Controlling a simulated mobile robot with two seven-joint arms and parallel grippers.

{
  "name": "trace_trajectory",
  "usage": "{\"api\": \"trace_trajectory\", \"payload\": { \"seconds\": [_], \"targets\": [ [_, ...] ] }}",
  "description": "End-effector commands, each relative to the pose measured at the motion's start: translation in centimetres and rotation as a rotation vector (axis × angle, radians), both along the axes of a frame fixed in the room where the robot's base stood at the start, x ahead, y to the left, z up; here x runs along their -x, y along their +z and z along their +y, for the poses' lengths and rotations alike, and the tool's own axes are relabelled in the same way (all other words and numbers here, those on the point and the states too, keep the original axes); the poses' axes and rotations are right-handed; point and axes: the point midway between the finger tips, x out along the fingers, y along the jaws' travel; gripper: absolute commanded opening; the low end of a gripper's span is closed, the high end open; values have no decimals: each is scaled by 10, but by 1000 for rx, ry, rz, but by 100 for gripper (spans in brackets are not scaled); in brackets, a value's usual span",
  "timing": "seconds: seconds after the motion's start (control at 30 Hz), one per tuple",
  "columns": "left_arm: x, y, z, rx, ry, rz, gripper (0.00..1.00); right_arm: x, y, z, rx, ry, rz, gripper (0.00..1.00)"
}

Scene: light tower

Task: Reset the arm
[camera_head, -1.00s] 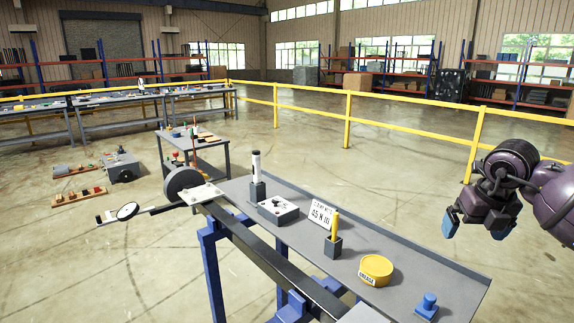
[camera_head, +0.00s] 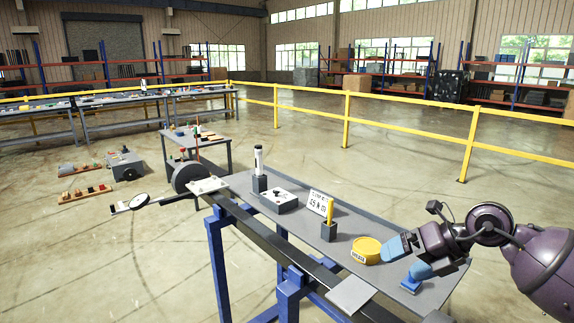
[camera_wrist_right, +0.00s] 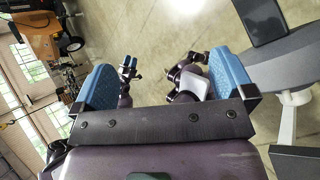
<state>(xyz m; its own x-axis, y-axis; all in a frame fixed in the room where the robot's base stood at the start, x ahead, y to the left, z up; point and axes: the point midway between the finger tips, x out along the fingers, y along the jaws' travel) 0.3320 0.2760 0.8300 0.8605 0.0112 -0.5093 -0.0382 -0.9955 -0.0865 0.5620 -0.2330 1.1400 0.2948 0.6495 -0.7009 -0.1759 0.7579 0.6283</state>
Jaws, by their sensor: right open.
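My right gripper (camera_head: 408,260) is in the lower right of the head view, its arm coming in from the right. Its two blue fingers are apart with nothing between them. Contact cannot be told. In the right wrist view the open fingers (camera_wrist_right: 163,80) frame purple and white arm parts, seemingly my left arm, with small blue tips (camera_wrist_right: 128,65). My left gripper is not in the head view.
A blue frame (camera_head: 290,295) stands below. Open floor and a yellow railing (camera_head: 405,127) lie beyond.

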Motion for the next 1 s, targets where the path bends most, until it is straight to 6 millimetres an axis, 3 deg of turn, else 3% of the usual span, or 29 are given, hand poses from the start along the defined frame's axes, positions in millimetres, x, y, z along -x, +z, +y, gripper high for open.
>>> {"api": "trace_trajectory", "payload": {
  "seconds": [0.1,0.2,0.4,0.57,0.7,0.87,1.0],
  "targets": [
    [0,-1,0,0,0,1,43,18,0,41,-277,11,-23,100],
    [1,-2,0,0,0,5,43,29,9,63,-505,-21,-43,100],
    [4,-4,1,0,2,11,43,42,31,76,-932,-193,-67,100],
    [10,-7,2,0,6,22,43,46,39,58,-1225,-427,-64,100],
    [10,-7,2,0,6,23,43,49,31,30,-1432,-691,-39,100],
    [9,-6,2,-1,5,20,43,60,2,-9,-1592,-1050,19,100],
    [6,-4,1,0,4,15,43,80,-38,-40,-1656,-1395,104,100]
  ]
}}
